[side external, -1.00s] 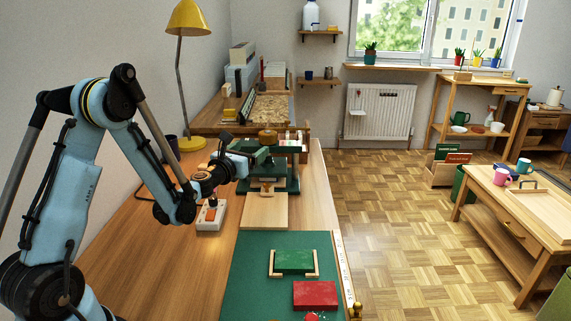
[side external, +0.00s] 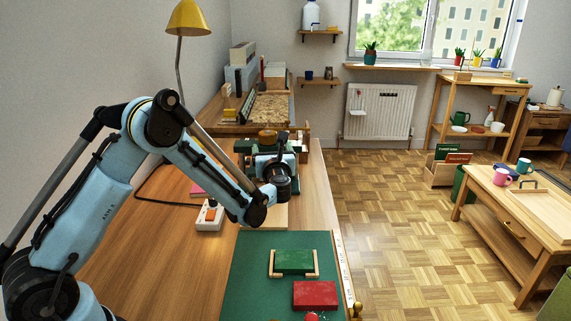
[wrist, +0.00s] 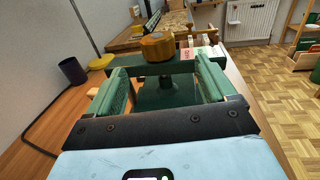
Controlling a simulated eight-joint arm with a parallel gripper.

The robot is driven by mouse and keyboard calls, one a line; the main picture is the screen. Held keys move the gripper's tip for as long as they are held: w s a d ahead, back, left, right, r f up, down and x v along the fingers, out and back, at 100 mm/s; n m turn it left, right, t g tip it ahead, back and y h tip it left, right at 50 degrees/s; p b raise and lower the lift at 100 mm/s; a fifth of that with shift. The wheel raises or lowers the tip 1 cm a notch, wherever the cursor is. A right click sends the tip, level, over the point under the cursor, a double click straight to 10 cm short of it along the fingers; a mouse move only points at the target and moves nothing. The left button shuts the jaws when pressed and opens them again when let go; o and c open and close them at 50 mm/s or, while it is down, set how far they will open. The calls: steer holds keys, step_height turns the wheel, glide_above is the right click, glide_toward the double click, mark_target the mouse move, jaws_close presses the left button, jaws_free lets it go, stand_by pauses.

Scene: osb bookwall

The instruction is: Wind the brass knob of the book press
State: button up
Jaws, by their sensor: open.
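The book press is a dark green frame with a round brass knob (side external: 267,136) on top. In the side view my gripper and wrist stand in front of it and hide most of it. In the wrist view the brass knob (wrist: 158,47) shows ahead, centred between my fingers and above them in the picture. The green press (wrist: 165,90) crossbar and column show below the knob. My gripper (wrist: 162,72) is open, with its two green-padded fingers spread wide to either side and nothing between them. The knob is not held, and the exact gap to it cannot be told.
A white switch box with an orange switch (side external: 209,215) is on the bench at left. A green mat (side external: 245,270) with a green book (side external: 294,261) and a red book (side external: 315,295) lies nearer. A dark cup (wrist: 73,70) stands left of the press.

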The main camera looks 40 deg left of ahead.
mark_target(264, 139)
steer(key=shift+n+g+y, duration=0.3)
steer(key=shift+n+g, duration=0.1)
steer(key=shift+g, duration=0.1)
steer(key=x, duration=1.1)
steer(key=shift+w+d, duration=0.1)
steer(key=shift+w, duration=0.1)
steer(key=c, duration=1)
steer(key=shift+o, duration=0.2)
steer(key=shift+m+t, duration=0.3)
steer(key=shift+t, duration=0.1)
steer(key=m+t+h, duration=0.2)
steer(key=h, duration=0.1)
steer(key=shift+s+t, duration=0.1)
steer(key=shift+t, duration=0.3)
steer(key=shift+m+t+h, duration=1.3)
steer(key=shift+m+h, duration=0.4)
steer(key=shift+h, duration=0.2)
